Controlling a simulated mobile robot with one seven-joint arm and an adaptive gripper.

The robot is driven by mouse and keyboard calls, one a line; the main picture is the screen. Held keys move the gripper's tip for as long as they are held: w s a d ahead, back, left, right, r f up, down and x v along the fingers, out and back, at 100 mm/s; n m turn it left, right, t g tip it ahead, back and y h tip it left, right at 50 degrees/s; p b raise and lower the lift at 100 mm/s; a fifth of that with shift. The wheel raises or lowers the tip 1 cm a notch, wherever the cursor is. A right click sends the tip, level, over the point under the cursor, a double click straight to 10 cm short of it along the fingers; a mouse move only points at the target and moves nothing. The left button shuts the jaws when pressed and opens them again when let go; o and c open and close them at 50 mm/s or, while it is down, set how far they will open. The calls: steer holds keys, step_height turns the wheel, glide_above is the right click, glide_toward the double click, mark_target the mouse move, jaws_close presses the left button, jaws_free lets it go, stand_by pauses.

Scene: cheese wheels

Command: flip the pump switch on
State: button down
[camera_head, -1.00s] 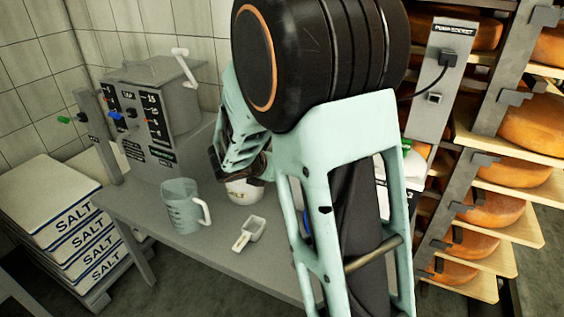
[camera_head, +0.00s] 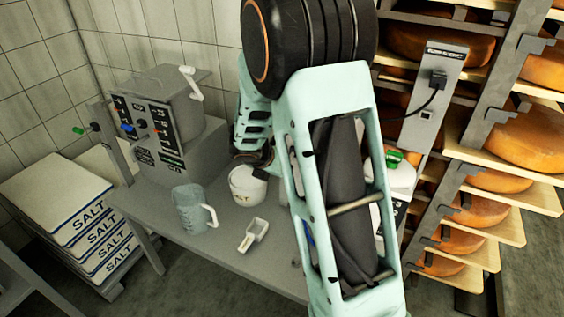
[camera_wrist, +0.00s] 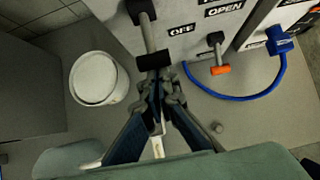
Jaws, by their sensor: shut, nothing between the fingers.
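In the wrist view, a metal lever (camera_wrist: 149,36) with a black base and black tip stands out from a light panel (camera_wrist: 180,14), beside the label OFF (camera_wrist: 181,29). I take it for the pump switch, though no pump label is readable there. My gripper (camera_wrist: 158,84) is shut and empty, with its fingertips right by the lever's black tip; I cannot tell whether they touch. In the head view, my gripper (camera_head: 262,171) shows only partly at the bucket's right edge, and my arm hides the panel.
An orange-tipped lever (camera_wrist: 219,58) by the label OPEN and a blue hose (camera_wrist: 256,97) are close on the right. A white bucket (camera_wrist: 98,78) stands left. A jug (camera_head: 190,211) and scoop (camera_head: 254,236) stand on the table (camera_head: 212,246). Cheese racks (camera_head: 514,180) stand at right.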

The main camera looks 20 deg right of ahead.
steer(key=r+p, duration=0.2)
steer(key=p, duration=0.1)
steer(key=r+p, duration=0.1)
steer(key=p, duration=0.1)
steer(key=shift+w+d+r, duration=0.2)
steer(key=shift+d, duration=0.05)
steer(key=shift+s+a+r+p, duration=0.1)
steer(key=shift+r+p, duration=0.55)
steer(key=shift+r, duration=0.1)
